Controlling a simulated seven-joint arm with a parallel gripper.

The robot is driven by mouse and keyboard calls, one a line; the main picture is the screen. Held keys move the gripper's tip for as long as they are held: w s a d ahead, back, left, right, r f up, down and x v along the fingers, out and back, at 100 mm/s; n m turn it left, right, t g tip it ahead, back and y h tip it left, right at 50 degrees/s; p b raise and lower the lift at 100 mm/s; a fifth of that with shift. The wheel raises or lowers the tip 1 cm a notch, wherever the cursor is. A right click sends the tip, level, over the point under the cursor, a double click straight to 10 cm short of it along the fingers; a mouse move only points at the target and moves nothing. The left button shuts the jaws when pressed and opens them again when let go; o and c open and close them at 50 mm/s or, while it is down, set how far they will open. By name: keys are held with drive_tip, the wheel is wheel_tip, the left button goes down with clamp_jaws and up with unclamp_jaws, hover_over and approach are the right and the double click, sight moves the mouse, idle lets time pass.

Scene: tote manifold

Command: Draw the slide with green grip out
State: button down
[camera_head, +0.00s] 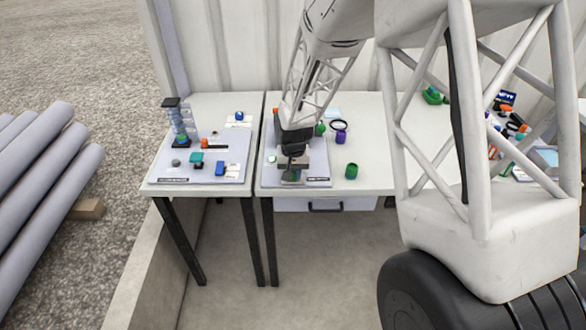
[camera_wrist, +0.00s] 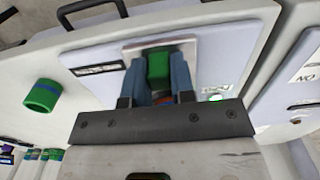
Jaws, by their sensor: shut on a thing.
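The slide's green grip (camera_wrist: 158,66) shows in the wrist view between the two blue-grey fingers of my gripper (camera_wrist: 158,75), which is shut on it. A pale metal piece (camera_wrist: 133,52) lies around the grip on a light grey board (camera_wrist: 213,42). In the head view my gripper (camera_head: 292,170) points down over the near part of the board (camera_head: 318,170) on the right table. My wrist hides most of the grip there. How far the slide is out cannot be told.
A green cup-like piece (camera_head: 351,171) stands right of the board, and a purple one (camera_head: 341,137) stands behind it. A second board (camera_head: 165,168) with several small parts is on the left table. A drawer handle (camera_head: 326,208) is below the right table's front edge.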

drive_tip(key=shift+s, duration=0.2)
drive_tip(key=c, duration=1)
unclamp_jaws()
drive_tip(key=shift+o, duration=0.2)
drive_tip(key=shift+r, duration=3.9)
drive_tip(key=shift+r, duration=0.1)
